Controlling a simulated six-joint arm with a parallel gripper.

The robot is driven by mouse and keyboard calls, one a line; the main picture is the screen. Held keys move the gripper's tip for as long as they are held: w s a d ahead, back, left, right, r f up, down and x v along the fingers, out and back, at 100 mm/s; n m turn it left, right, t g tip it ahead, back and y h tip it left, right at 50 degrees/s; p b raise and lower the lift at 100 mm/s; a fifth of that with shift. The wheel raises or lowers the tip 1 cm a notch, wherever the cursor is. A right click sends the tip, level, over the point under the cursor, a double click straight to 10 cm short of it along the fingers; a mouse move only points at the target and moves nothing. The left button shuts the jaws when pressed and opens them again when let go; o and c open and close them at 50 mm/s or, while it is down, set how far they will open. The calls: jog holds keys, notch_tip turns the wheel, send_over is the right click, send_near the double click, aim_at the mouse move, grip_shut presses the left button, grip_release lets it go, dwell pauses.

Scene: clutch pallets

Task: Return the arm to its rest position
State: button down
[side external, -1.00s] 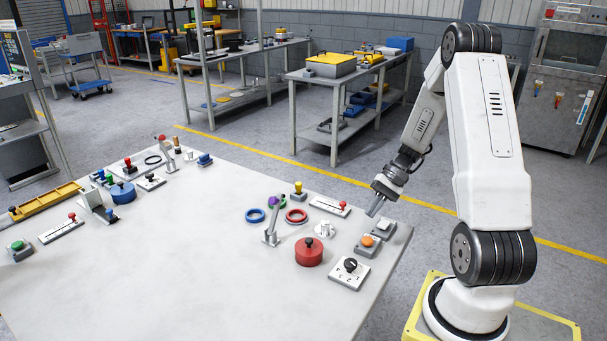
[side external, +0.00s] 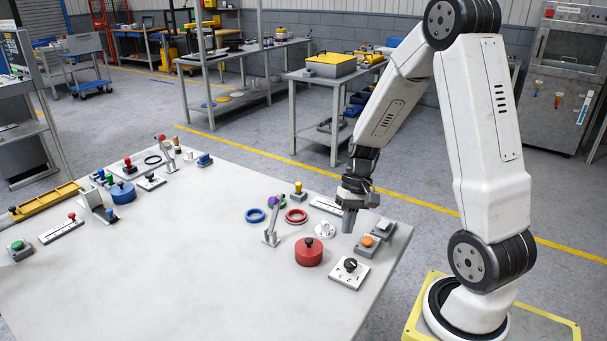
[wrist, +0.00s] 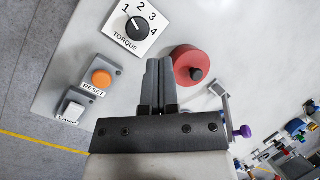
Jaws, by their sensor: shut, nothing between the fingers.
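My gripper (side external: 348,222) points down above the right part of the white table (side external: 170,265). It is shut with nothing between the fingers. In the side view it is near the orange button box (side external: 367,242) and a white switch box (side external: 383,228). In the wrist view my gripper (wrist: 159,62) has its two fingers together, with the orange RESET button (wrist: 101,77) to the left and the red round weight (wrist: 187,66) to the right. My arm reaches from its base at the right of the table. My gripper hides part of a slider panel (side external: 322,203) in the side view.
The torque dial (side external: 350,272), red knobbed disc (side external: 309,253), upright lever (side external: 271,236), red ring (side external: 296,216) and blue ring (side external: 255,216) stand close to my gripper. More controls and a yellow tray (side external: 45,201) line the left side. The table's middle is clear.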

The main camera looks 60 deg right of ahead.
jog(key=a+r+n+t+h, duration=0.3)
jog(key=a+n, duration=0.4)
jog(key=a, duration=0.6)
jog(key=shift+w+a+n+h, duration=0.25)
jog(key=shift+n+h, duration=0.15)
jog(key=shift+h, duration=0.3)
